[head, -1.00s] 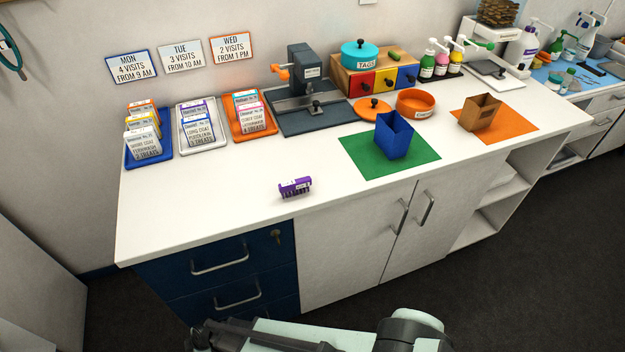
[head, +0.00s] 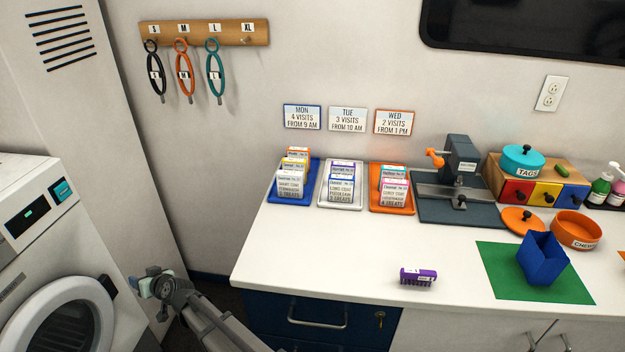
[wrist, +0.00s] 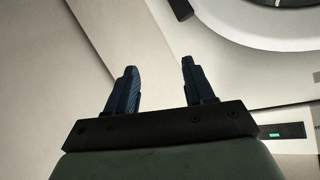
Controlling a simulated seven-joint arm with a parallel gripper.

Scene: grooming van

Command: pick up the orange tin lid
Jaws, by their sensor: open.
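The orange tin lid (head: 523,221) has a dark knob and lies flat on the white counter, in front of the small drawer box. The open orange tin (head: 577,231), labelled "CHEWS", stands just right of it. The blue box on the green mat stands in front of the lid and partly overlaps it in the picture. My gripper (wrist: 160,88) shows in the wrist view with its two dark fingers apart and nothing between them. In the head view my arm is low at the left, by the washing machine, far from the lid.
The white counter (head: 340,255) holds a purple brush (head: 418,277), a green mat (head: 500,282) with a blue box (head: 543,260), card trays, a grey press (head: 460,175) and a drawer box with a teal tin (head: 523,160). A washing machine (head: 45,250) stands at the left.

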